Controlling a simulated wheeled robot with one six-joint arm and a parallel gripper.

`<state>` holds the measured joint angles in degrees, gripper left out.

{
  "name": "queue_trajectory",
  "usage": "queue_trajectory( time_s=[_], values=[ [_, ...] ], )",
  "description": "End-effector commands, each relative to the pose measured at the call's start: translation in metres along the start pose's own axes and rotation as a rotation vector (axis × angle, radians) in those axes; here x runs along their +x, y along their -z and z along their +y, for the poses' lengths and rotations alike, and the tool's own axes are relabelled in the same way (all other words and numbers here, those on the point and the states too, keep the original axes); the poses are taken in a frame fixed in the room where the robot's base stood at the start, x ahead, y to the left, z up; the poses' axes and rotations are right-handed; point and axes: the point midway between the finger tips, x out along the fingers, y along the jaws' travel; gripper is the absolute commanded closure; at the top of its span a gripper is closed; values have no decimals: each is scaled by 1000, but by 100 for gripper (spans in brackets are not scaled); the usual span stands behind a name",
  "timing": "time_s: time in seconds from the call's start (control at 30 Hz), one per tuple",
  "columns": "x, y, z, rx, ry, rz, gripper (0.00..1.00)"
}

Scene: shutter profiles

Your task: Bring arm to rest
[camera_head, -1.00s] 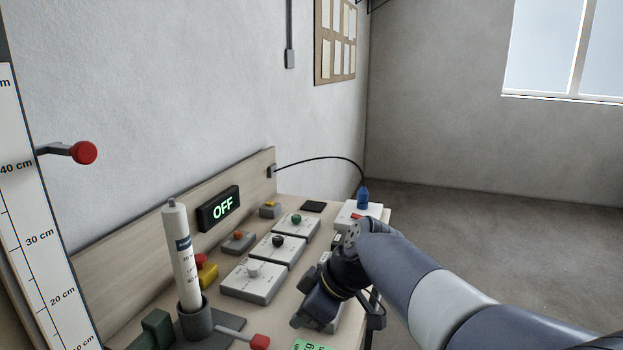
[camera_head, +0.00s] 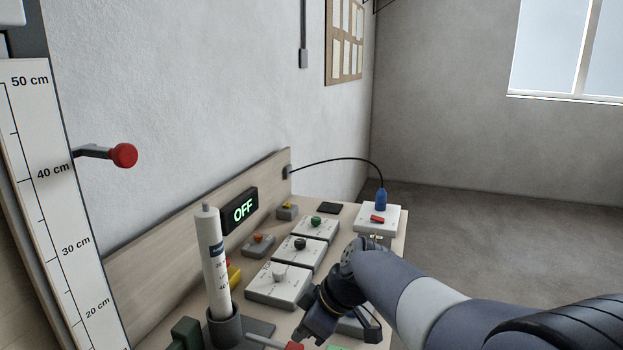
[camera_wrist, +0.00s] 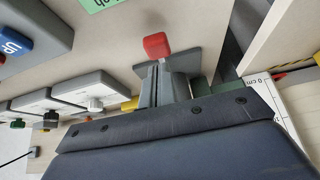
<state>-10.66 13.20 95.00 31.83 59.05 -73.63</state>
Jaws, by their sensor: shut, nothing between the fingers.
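My arm reaches in from the right in the head view, and my gripper (camera_head: 308,336) hangs over the front of the bench, partly cut by distance and dark shading. In the wrist view my gripper (camera_wrist: 163,88) shows its fingers together with nothing between them. Just beyond the fingertips in the wrist view is a red-tipped lever (camera_wrist: 156,45). The same lever's red end (camera_head: 294,346) shows at the bottom edge of the head view, close to my gripper. Contact between them cannot be told.
A white cylinder (camera_head: 213,260) stands upright in a grey holder (camera_head: 226,328). Several control boxes, such as the white knob box (camera_head: 279,288), cover the bench. A display (camera_head: 240,210) reads OFF. A ruler board (camera_head: 50,200) stands left. Open floor (camera_head: 500,235) lies right.

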Motion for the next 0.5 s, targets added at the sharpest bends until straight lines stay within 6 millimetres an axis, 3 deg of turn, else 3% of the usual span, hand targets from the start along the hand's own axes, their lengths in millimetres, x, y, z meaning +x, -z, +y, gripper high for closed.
queue_trajectory(
  time_s=[0.5],
  values=[
    [-13, 24, 0, -5, 3, -125, 100]
  ],
)
